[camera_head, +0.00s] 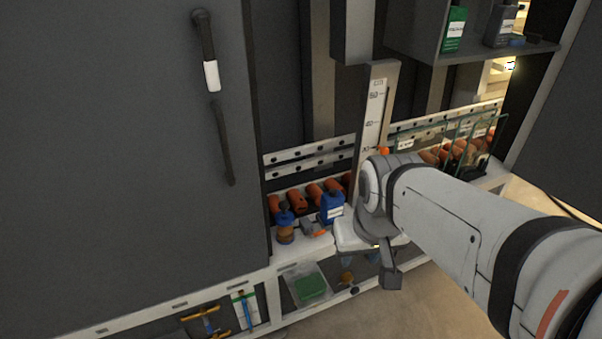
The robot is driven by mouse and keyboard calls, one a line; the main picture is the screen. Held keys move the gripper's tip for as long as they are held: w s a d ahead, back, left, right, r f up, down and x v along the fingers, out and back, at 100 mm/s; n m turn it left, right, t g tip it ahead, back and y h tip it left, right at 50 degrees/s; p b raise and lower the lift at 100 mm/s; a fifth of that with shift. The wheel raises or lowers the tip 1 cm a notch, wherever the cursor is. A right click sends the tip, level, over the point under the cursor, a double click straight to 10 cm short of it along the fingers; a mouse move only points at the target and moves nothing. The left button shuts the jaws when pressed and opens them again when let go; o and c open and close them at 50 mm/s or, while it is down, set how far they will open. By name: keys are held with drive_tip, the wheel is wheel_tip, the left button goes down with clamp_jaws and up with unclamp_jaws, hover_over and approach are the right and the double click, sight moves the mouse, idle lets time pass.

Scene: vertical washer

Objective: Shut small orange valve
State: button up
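A small grey fitting with an orange part (318,232) sits on the white ledge, left of my wrist; it looks like a small orange valve, but is too small to tell if it is open or shut. Another small orange spot (384,151) shows at the foot of the scale, just above my wrist. My arm reaches in from the right. My gripper (388,276) is at its end, over the front of the ledge and right of the fitting. Its fingers are not clearly seen, and nothing can be made out in it.
A blue bottle (332,207) and a blue-and-orange item (285,228) stand close beside the fitting. A large dark door (130,150) fills the left. A tray with a green block (310,287) is below. Glass panes (470,140) stand behind my arm. Floor is free at lower middle.

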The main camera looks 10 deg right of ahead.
drive_tip(key=shift+o, duration=0.5)
drive_tip(key=shift+d, duration=0.1)
drive_tip(key=o, duration=0.7)
drive_tip(key=w+d+f+t, duration=0.1)
drive_tip(key=w+f, duration=0.1)
drive_tip(key=w, duration=0.3)
drive_tip(key=w+d+f+t+b, duration=0.1)
drive_tip(key=w+f, duration=0.2)
drive_tip(key=w, duration=0.3)
drive_tip(key=w+d+f+n+t+h, duration=0.1)
drive_tip(key=w+d+f, duration=0.1)
drive_tip(key=w, duration=0.4)
drive_tip(key=shift+w+f+t+b, duration=0.15)
drive_tip(key=shift+f+t+b, duration=0.1)
drive_tip(key=shift+t+b, duration=0.05)
drive_tip(key=n+t+y+b, duration=0.3)
drive_tip(key=t+y, duration=0.1)
drive_tip(key=t, duration=0.3)
hover_over(320, 233)
drive_tip(key=s+d, duration=0.4)
drive_tip(key=s, duration=0.1)
wheel_tip(320, 233, down, 22)
drive_tip(key=s+a+f+t+y, duration=0.15)
drive_tip(key=s+f+t, duration=0.25)
drive_tip(key=f, duration=0.6)
drive_tip(key=shift+m+y, duration=0.3)
drive_tip(key=shift+y, duration=0.05)
drive_tip(key=x, duration=0.7)
drive_tip(key=shift+w+a, duration=0.1)
drive_tip(key=shift+w, duration=0.15)
